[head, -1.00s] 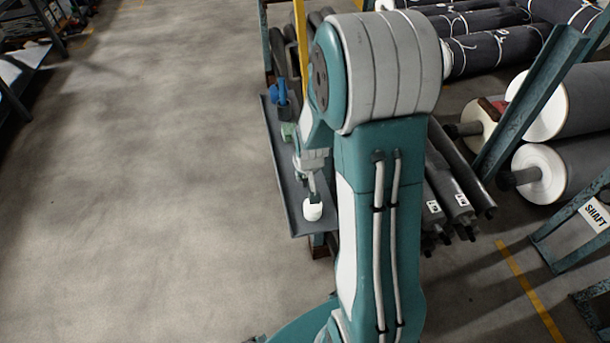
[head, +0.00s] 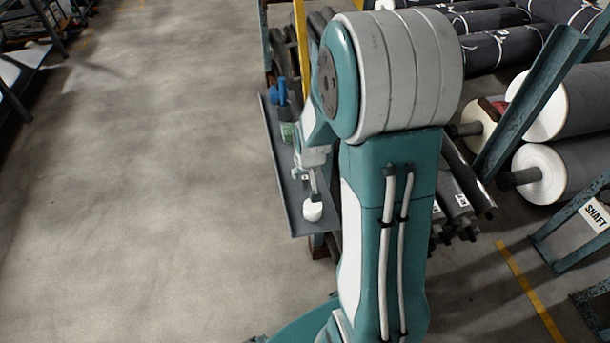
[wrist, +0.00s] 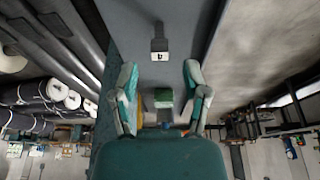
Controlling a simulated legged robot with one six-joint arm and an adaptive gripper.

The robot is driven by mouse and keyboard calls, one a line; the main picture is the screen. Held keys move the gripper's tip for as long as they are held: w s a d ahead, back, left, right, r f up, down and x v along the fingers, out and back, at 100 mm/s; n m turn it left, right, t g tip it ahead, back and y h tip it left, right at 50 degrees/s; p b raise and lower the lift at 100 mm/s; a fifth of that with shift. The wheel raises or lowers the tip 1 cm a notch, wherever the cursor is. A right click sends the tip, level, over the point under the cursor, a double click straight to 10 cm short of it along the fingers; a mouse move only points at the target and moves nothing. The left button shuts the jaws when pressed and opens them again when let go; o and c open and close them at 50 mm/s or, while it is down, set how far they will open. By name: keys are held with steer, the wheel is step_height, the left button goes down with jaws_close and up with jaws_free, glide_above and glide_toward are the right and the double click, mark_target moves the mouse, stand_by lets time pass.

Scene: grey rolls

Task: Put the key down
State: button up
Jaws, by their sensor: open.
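My gripper (wrist: 160,68) is open in the wrist view, with its two fingers apart and nothing held between their tips. A dark grey piece with a white tag (wrist: 159,47), which looks like the key, lies on the grey tray (wrist: 190,25) beyond the fingertips and apart from them. In the head view my wrist (head: 313,157) is over the tray (head: 297,222), partly covered by my arm. A white rounded piece (head: 313,211) shows at the tray's near end; I cannot tell whether it belongs to the key.
A green item (head: 288,132) and a blue item (head: 278,92) stand farther along the tray. Dark shafts (head: 457,200) with white labels lie to the right, with large rolls (head: 560,172) beyond. The floor (head: 150,200) at left is clear.

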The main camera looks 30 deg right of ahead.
steer(key=d+v, duration=0.1)
steer(key=v, duration=0.8)
steer(key=s+a+r+n+t+y, duration=0.1)
steer(key=s+a+r+n+t, duration=0.1)
steer(key=s+a+r, duration=1)
steer(key=s+r+n, duration=0.1)
steer(key=s, duration=0.2)
steer(key=shift+s+a+r, duration=0.3)
steer(key=shift+a+r, duration=0.05)
steer(key=shift+r, duration=0.05)
steer(key=shift+d, duration=0.15)
